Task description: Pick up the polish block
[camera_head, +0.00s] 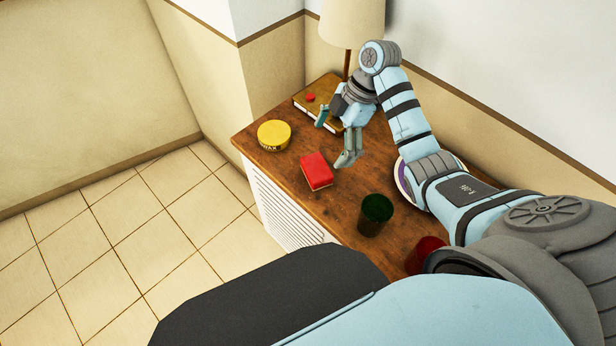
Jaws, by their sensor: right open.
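A red block (316,171), which looks like the polish block, lies flat on the wooden cabinet top (284,165) near its left edge. My right gripper (334,142) is open and empty. In the picture its fingers are just above and to the right of the red block, with one fingertip close to the block's upper right corner. I cannot tell the gripper's height above the wood. My left gripper is not in view.
A yellow tin (274,134) marked WAX stands left of the gripper. A book (318,101) with a small red object (310,97) lies behind, near a lamp (352,22). A dark green cup (375,214), a red cup (425,254) and a partly hidden plate (402,180) are nearer or right.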

